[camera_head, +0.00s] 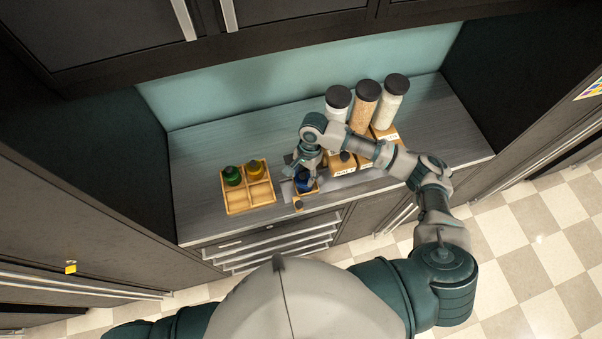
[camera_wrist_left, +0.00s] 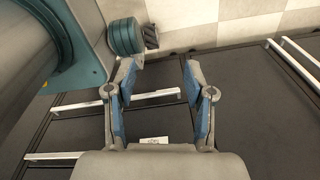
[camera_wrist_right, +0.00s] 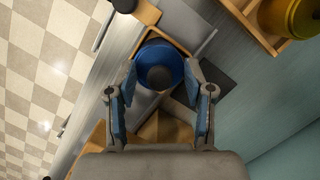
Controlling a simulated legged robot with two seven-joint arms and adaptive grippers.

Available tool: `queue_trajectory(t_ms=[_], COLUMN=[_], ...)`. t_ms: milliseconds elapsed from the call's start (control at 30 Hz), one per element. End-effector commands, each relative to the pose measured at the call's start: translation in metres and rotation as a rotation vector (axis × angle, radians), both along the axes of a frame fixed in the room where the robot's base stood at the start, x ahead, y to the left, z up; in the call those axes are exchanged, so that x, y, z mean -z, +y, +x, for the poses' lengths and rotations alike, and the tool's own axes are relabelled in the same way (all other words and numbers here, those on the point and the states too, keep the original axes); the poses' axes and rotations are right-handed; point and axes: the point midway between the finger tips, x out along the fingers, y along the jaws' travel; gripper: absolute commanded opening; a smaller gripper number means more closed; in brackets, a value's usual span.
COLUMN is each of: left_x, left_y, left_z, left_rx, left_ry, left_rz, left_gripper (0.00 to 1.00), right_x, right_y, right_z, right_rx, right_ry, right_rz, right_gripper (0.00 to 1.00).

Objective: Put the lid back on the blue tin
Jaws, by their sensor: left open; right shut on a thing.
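My right gripper (camera_head: 304,166) reaches down over the wooden holder near the counter's front edge. In the right wrist view its fingers (camera_wrist_right: 160,88) close on both sides of a round blue lid (camera_wrist_right: 150,57) with a dark round centre. The blue tin (camera_head: 304,183) shows below the gripper in the head view. From above, lid and tin cannot be clearly told apart, and whether they touch is hidden. My left gripper (camera_wrist_left: 158,75) is open and empty, in front of dark cabinet drawers in the left wrist view.
A divided wooden tray (camera_head: 237,202) with a green tin (camera_head: 232,176) and a yellow tin (camera_head: 255,169) stands to the left. Tall black-topped jars (camera_head: 363,105) and wooden boxes (camera_head: 343,165) stand to the right. The counter's back left (camera_head: 205,150) is clear.

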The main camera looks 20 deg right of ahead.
Motion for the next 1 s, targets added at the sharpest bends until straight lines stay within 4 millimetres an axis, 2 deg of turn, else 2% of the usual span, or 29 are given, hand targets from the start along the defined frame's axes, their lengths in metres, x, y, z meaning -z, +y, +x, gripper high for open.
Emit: queue_trajectory(t_ms=[333,800,1000], left_x=[0.000,-0.008,-0.008], left_y=[-0.022,-0.004,-0.004], left_z=[0.000,0.000,0.000], left_rx=[0.001,0.000,0.000], left_ry=[0.000,-0.001,-0.001], left_rz=[-0.025,-0.005,-0.004], left_gripper=[0.53,0.53,0.53], right_x=[-0.001,-0.001,0.000], right_y=[0.006,0.006,0.004], right_z=[0.000,0.001,0.001], right_rx=[-0.001,0.000,-0.001], right_ry=[-0.001,-0.001,-0.001], right_rz=[-0.003,-0.002,-0.001], right_gripper=[0.27,0.27,0.27])
